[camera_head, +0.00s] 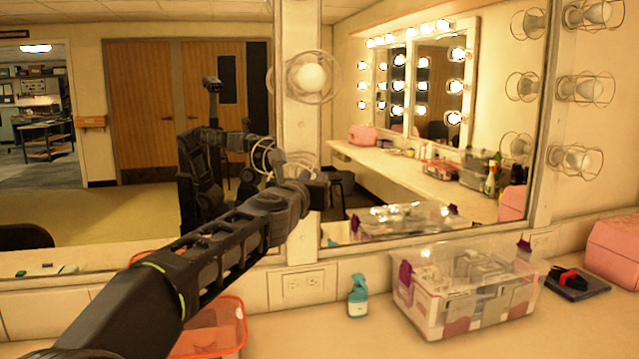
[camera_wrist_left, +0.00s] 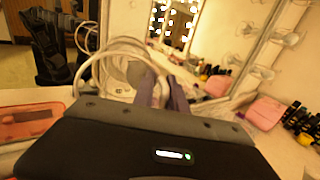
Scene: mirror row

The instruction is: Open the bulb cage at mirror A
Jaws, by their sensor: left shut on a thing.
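My left gripper (camera_head: 318,190) is at the post between two mirror panes, below a caged round bulb (camera_head: 312,75). A pale wire bulb cage (camera_head: 268,156) shows just behind and left of the gripper. In the left wrist view the cage (camera_wrist_left: 97,62) curves out as wire loops to the left of my left gripper's fingers (camera_wrist_left: 165,92), which are shut on its wire. A pale round shape behind the loops may be the bulb; it is partly hidden. Whether the cage is swung open cannot be told. My right gripper is not in view.
A clear bin (camera_head: 465,295), a teal spray bottle (camera_head: 357,296) and an orange tray (camera_head: 215,325) stand on the counter below. A pink case (camera_head: 615,250) is at the right. More caged bulbs (camera_head: 575,160) line the right post.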

